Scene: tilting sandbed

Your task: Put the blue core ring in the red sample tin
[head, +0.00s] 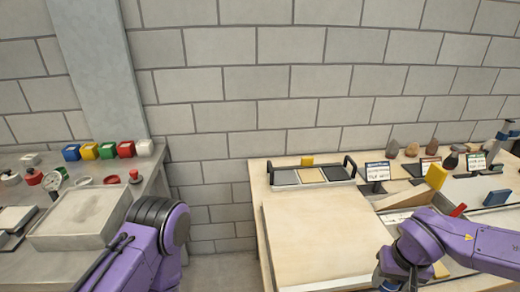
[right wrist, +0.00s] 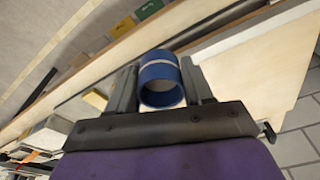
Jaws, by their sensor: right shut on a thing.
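The blue core ring (right wrist: 158,73) has a pale stripe and sits between the two dark fingers of my right gripper (right wrist: 161,84) in the right wrist view. The fingers are shut on it from both sides, and its open end faces the camera. In the head view my right gripper is low at the bottom edge, largely cut off, in front of the right table. The red sample tin (head: 126,149) stands on the left bench, between a green and a white tin, far from my right gripper. My left arm shows at lower left, but its gripper is out of view.
Blue (head: 71,153), yellow (head: 89,151), green (head: 107,150) and white tins (head: 145,147) share the red tin's row. A shallow grey box (head: 62,240) lies before them. A gap separates the bench from the wooden table (head: 258,190), which bears a handled tray (head: 285,178) and a large pale board (head: 325,235).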

